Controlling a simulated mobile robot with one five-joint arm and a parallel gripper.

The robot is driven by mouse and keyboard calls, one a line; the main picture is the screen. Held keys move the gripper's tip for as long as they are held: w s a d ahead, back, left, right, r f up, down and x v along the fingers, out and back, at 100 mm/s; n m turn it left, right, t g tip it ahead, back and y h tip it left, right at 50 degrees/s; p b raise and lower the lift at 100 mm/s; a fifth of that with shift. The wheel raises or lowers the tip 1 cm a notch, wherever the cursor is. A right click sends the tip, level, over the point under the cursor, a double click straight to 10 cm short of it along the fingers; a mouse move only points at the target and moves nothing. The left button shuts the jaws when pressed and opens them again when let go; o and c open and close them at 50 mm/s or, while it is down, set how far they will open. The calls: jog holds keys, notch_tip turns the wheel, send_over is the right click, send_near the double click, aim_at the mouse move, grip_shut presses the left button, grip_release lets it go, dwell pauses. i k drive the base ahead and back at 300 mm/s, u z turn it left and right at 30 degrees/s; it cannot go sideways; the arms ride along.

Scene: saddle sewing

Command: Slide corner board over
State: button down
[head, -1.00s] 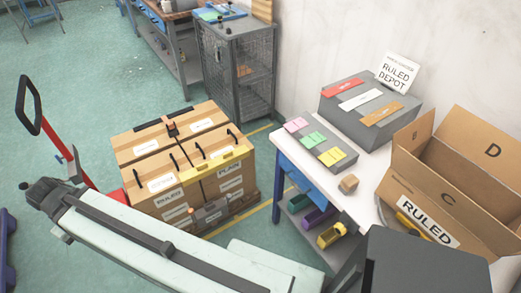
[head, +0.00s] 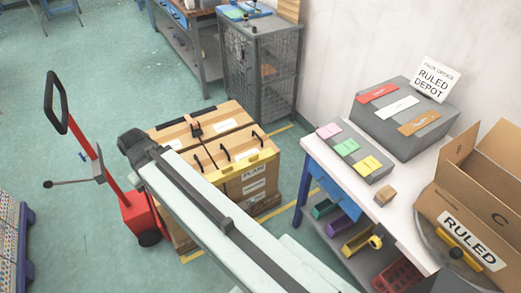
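The yellow corner board (head: 240,166) lies along the near top edge of a stack of brown cartons (head: 225,117). Black handles or straps stand at its top side. A dark strap with a buckle (head: 196,130) runs over the top of the cartons. My pale arm crosses in front of the stack and hides its lower left front. The arm's dark joint is left of the corner board in the picture. My gripper's fingers do not show.
A red pallet truck (head: 133,215) stands left of the stack. At right, a white table (head: 400,205) holds coloured cards, a grey box (head: 405,120) and an open carton marked RULED (head: 470,240). A mesh cabinet (head: 262,65) stands behind. The floor at left is mostly clear.

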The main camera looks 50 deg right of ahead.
aim_at(224, 174)
jog(key=i, duration=0.85)
jog(key=u, duration=0.05)
